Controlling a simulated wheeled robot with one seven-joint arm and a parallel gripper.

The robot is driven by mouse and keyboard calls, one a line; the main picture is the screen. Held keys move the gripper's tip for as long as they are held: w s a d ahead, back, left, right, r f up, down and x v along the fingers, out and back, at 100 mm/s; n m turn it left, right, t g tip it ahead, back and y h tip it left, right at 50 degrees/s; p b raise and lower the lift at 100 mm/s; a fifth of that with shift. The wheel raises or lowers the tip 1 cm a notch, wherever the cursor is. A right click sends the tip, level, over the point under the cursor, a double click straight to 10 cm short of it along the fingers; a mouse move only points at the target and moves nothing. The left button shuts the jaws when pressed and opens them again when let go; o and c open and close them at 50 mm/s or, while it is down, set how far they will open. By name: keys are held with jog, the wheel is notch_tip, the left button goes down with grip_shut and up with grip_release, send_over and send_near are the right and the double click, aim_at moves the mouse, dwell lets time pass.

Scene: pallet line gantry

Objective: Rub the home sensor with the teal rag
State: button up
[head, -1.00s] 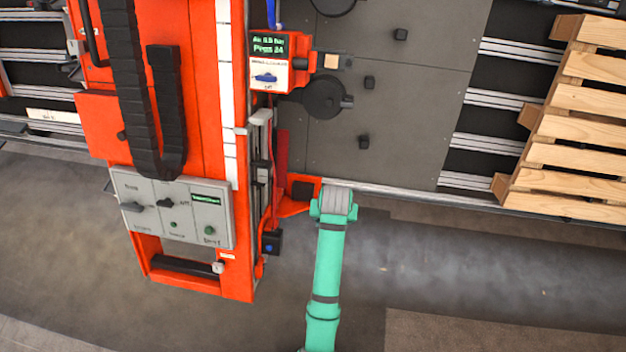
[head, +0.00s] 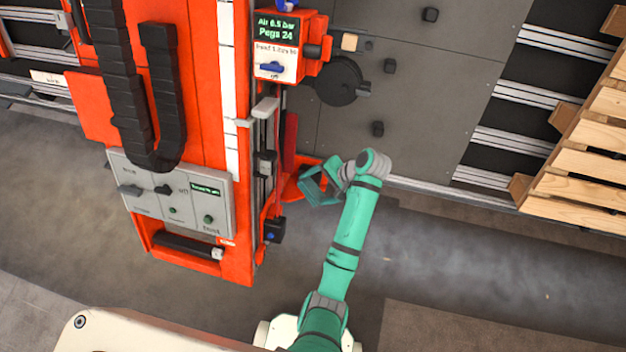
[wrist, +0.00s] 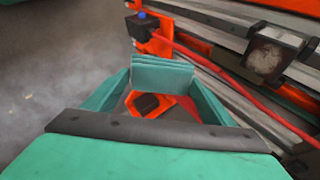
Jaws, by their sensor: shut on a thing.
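My gripper (wrist: 163,88) is shut on the teal rag (wrist: 163,71), a folded, layered pad across the fingertips in the wrist view. In the head view my gripper (head: 318,186) is just right of the orange gantry's lower rail. Two black boxes sit along that rail: one with a pale, smudged face (wrist: 267,56) and one with a blue dot (wrist: 142,26). No label shows which is the home sensor. The rag appears apart from both. A black block on an orange bracket (wrist: 150,104) shows between my fingers, partly covered.
The orange gantry (head: 200,60) carries a grey control panel (head: 170,195) and a black cable chain (head: 160,90). A red cable (wrist: 235,90) runs along the rail. A wooden pallet (head: 590,160) is at right. Floor in front is open.

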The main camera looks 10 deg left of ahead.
aim_at(311, 191)
jog(key=r+m+y, duration=0.1)
jog(key=s+a+m+t+y, duration=0.1)
jog(key=y, duration=0.1)
jog(key=r+m+y, duration=0.1)
jog(key=y, duration=0.1)
jog(key=shift+s+a+r, duration=0.2)
jog(key=shift+a+r, duration=0.15)
jog(key=r+m+t+y, duration=0.1)
jog(key=r+t+y, duration=0.1)
jog(key=r, duration=0.1)
jog(key=r+m+y, duration=0.1)
jog(key=r, duration=0.1)
jog(key=shift+s+d+m+t+y, duration=0.3)
jog(key=shift+s+t, duration=0.05)
jog(key=shift+t, duration=0.05)
jog(key=shift+w+a+r, duration=0.1)
jog(key=shift+a, duration=2.85)
jog(key=shift+a, duration=1.05)
jog(key=shift+w+d, duration=0.2)
jog(key=shift+w, duration=1.45)
jog(key=w, duration=0.3)
